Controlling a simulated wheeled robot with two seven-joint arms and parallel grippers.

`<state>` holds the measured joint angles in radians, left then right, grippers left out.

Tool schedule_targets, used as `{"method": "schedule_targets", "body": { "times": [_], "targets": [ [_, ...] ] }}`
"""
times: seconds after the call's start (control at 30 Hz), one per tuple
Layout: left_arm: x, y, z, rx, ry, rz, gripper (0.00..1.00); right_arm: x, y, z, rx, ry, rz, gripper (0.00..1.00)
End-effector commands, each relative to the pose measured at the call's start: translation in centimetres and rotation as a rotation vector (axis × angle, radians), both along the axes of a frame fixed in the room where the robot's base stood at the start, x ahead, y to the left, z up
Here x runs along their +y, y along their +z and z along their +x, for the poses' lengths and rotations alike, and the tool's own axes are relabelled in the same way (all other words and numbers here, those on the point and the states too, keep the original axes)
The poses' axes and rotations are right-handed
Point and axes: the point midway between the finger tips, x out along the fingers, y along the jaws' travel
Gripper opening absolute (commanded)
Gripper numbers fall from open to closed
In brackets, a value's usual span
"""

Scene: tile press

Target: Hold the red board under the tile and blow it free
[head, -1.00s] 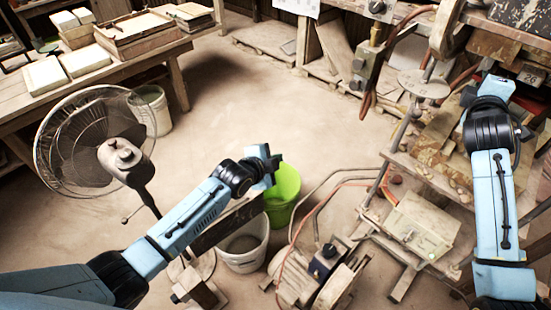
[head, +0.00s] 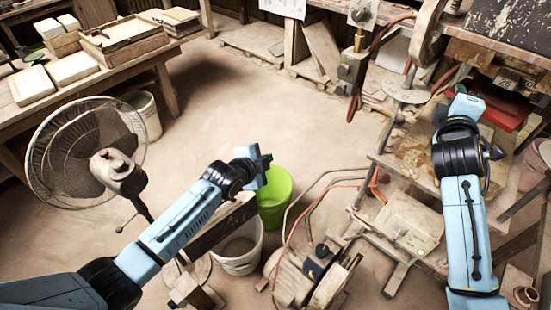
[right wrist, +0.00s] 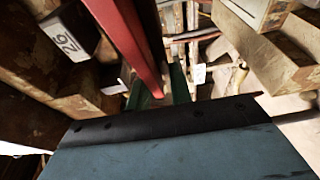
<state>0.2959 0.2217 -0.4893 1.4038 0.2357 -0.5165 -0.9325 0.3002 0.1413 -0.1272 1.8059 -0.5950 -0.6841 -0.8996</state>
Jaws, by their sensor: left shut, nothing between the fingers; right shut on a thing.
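The red board (head: 505,107) shows in the head view under the press head at the upper right. In the right wrist view the red board (right wrist: 128,42) is seen nearly edge-on, a long red strip close beside the block marked 26. My right gripper (head: 468,104) is at the board's near left end and shut on it; its fingertips are largely hidden by the wrist. My left gripper (head: 264,165) is shut and empty, held over the green bucket, far from the press. I cannot make out the tile; the press head hides its underside.
The press (head: 505,78) with its wheel and hoses fills the upper right. A green bucket (head: 273,205), a white bucket (head: 240,262) and a fan (head: 90,150) stand on the left and middle floor. A wooden table (head: 120,70) is upper left.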

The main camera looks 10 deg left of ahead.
Motion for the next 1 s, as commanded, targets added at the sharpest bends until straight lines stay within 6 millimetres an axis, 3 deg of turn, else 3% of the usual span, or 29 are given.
{"method": "schedule_targets", "body": {
  "times": [1.0],
  "targets": [
    [0.0, 0.0, 0.0, 0.000, 0.000, 0.000, 0.00, 3.7, 0.1, -5.9, -0.003, 0.002, -0.003, 0.00]
  ]
}}
